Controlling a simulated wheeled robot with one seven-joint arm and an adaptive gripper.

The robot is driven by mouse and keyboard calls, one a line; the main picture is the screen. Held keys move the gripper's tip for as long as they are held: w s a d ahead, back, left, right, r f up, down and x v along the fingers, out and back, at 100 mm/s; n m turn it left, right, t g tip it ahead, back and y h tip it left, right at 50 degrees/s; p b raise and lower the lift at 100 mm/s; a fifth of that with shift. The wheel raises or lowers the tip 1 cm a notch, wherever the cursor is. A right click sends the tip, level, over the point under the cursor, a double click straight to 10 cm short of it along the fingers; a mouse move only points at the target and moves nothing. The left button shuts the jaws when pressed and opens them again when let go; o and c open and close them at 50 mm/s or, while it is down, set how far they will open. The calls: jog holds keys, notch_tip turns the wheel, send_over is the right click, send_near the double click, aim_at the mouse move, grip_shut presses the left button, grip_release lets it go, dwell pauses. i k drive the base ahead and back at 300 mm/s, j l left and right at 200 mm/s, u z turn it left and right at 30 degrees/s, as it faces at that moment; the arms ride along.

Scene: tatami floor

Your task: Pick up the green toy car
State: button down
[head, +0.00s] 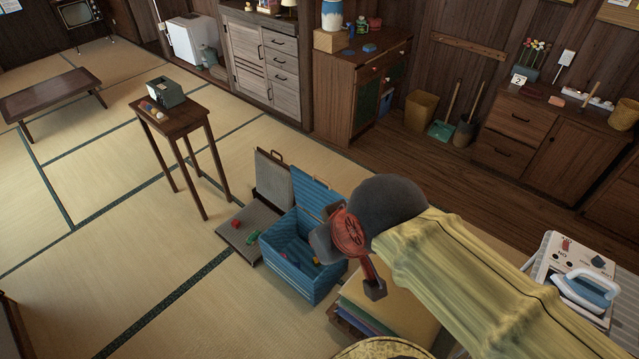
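A small green object (249,224), which looks like the green toy car, lies in the open grey case (238,242) on the tatami floor. A small red object (235,223) lies to its left in the same case. My gripper (374,288) is right of the case and the blue box, above the stack of colored flat items. Its red linkage and one dark fingertip show. The other finger is hidden or unclear, so its opening cannot be told. I see nothing held in it.
An open blue striped box (300,284) with small toys inside stands just right of the case. A tall wooden stand (178,122) is behind to the left. A stack of colored flat items (385,318) is at the bottom. Open tatami lies left of the case.

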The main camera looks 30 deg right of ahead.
aim_at(250, 240)
jog(key=i+j+z, duration=0.35)
jog(key=i+j, duration=0.25)
jog(key=i+j+z, duration=0.3)
jog(key=i+j, duration=0.2)
jog(key=j, duration=0.2)
jog(key=i+j+z, duration=0.15)
jog(key=j, duration=0.25)
jog(key=i+j+z, duration=0.2)
jog(key=j, duration=0.25)
jog(key=i+j+z, duration=0.15)
jog(key=i+j, duration=0.15)
jog(key=j, duration=0.15)
